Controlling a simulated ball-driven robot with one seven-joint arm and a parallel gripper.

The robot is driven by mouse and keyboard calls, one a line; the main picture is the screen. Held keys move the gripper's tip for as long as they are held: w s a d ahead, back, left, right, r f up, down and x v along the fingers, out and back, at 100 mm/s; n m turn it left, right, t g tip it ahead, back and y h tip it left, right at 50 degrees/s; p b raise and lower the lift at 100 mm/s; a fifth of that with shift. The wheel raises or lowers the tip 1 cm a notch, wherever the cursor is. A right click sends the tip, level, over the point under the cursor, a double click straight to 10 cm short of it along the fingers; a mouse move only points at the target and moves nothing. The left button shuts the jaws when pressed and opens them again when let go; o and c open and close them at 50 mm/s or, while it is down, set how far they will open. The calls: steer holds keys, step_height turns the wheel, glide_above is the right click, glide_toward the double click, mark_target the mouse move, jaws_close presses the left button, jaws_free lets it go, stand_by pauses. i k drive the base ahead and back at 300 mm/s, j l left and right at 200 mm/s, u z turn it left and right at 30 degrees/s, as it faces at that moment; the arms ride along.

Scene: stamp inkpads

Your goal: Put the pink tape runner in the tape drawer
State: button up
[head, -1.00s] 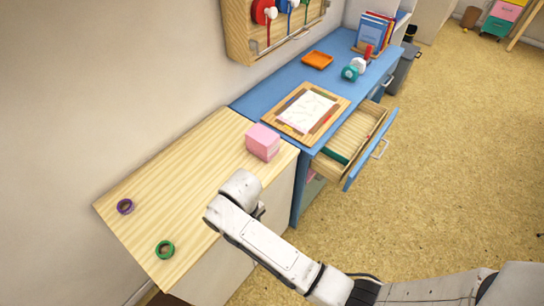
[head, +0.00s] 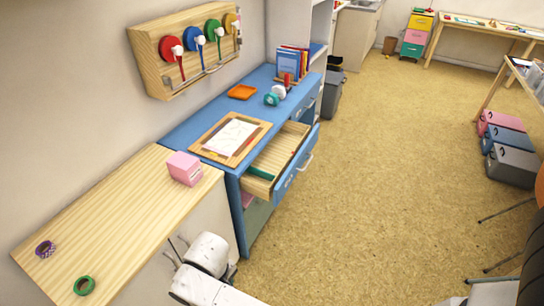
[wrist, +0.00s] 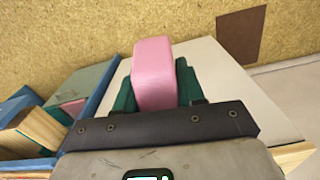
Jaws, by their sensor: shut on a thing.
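In the wrist view, my gripper (wrist: 157,90) is shut on a pink, rounded block-like thing, which I take to be the pink tape runner (wrist: 153,66). Its green fingers press on both sides, and its far end sticks out beyond them. In the head view, only my white arm links show at the bottom; the gripper and the held runner are hidden. A drawer (head: 292,176) of the blue desk stands pulled out, with a green item and a small red item inside. The drawer also appears at the lower left of the wrist view (wrist: 29,122).
A pink box (head: 185,168), a purple ring (head: 45,249) and a green ring (head: 84,285) are on the wooden counter (head: 125,215). The floor right of the drawer is clear.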

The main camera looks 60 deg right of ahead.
mark_target(286, 151)
steer(key=z, duration=1.45)
steer(key=i+l+z, duration=0.15)
steer(key=z, duration=1.5)
steer(key=i+j, duration=0.25)
steer(key=i, duration=0.25)
steer(key=i+j, duration=0.25)
steer(key=i, duration=0.25)
steer(key=i+j+z, duration=0.1)
steer(key=i, duration=0.4)
steer(key=i+u, duration=0.15)
steer(key=i, duration=1.4)
steer(key=i+l+u, duration=0.1)
steer(key=u, duration=3.1)
steer(key=i+j+u, duration=0.6)
steer(key=i+j, duration=0.15)
steer(key=i, duration=0.05)
